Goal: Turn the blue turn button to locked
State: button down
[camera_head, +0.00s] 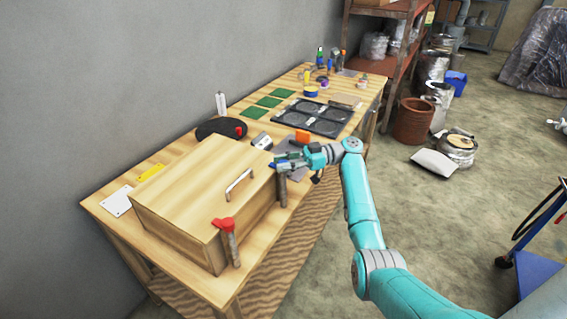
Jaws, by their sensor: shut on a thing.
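A wooden box (195,200) with a flat lid and a metal handle (239,184) sits on the workbench. The blue turn button (285,168) is at the box's right corner, on top of a dark upright post (282,191). My gripper (288,161) reaches in from the right and is shut on the blue turn button. The fingers cover much of the button, so its exact angle is hard to tell. A red turn button (223,223) sits on another post (233,250) at the box's front corner, its tip over the lid.
A yellow piece and a white plate (117,201) lie at the left.

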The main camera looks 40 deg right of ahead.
jog(key=c, duration=0.8)
grip_release()
jog(key=shift+f, duration=0.1)
jog(key=v, duration=1.1)
jog(key=shift+d, duration=0.4)
jog(key=shift+s+d, duration=0.15)
jog(key=shift+s, duration=0.05)
